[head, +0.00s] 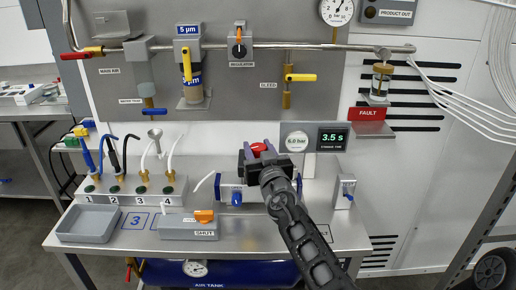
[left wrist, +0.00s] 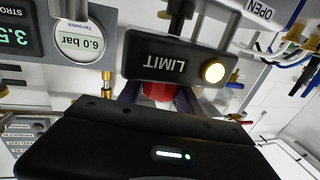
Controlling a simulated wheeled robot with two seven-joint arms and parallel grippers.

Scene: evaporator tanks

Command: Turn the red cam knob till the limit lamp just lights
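The red cam knob (head: 258,147) sits on top of the cylinder unit (head: 232,191) on the bench. My left gripper (head: 266,158) is down at it, with a finger on each side. In the left wrist view the red knob (left wrist: 158,91) fills the gap between the dark fingers, which appear closed on it; the rest is hidden behind the gripper body. The limit lamp (left wrist: 213,72) is a round disc in a brass ring beside the upside-down LIMIT label (left wrist: 165,64). It looks bright cream-yellow, as if lit. My right gripper is in neither view.
The stroke-time display (head: 333,138) reads 3.5 s, beside a 6.0 bar gauge (head: 297,141). A grey tray (head: 88,223), numbered tubes and an orange SHUT valve (head: 204,216) lie to the left.

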